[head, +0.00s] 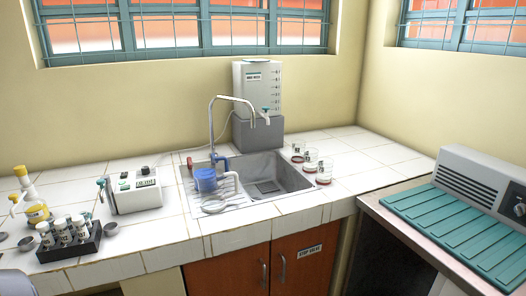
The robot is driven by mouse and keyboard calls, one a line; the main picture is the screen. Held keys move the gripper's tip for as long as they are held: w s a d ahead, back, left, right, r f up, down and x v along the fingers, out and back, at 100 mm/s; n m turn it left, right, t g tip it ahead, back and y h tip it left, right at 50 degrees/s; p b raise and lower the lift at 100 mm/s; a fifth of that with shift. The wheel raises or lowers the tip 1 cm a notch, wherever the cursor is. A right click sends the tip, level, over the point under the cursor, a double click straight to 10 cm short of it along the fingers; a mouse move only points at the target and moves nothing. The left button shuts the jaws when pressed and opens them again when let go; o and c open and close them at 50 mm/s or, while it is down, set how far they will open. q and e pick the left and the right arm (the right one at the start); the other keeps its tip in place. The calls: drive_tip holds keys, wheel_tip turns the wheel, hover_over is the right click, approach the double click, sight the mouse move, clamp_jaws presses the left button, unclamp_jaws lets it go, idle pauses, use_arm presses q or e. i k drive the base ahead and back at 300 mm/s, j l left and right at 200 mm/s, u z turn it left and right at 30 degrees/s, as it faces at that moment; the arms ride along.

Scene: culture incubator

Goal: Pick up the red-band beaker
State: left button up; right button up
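Several small clear beakers stand in a slanting row on the white tiled counter, just right of the sink: a back one (298,151), a middle one (310,161) and a front one (324,173). They are upright and carry dark-and-white labels. Reddish colour shows low on the front one and faintly on the others. The beakers are too small to tell for sure which is the red-band beaker. Neither of my grippers shows in the head view.
The sink (283,174) has a tall tap, a blue container (205,180) and a strainer at its left. A water tank (257,90) stands behind. A white device (135,191), tube rack (70,243) and spray bottle (33,197) are left. Tiles right of the beakers are clear.

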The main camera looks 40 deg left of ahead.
sight(298, 146)
drive_tip(key=u, duration=0.95)
drive_tip(key=i+j+z, duration=0.45)
drive_tip(key=l, duration=0.1)
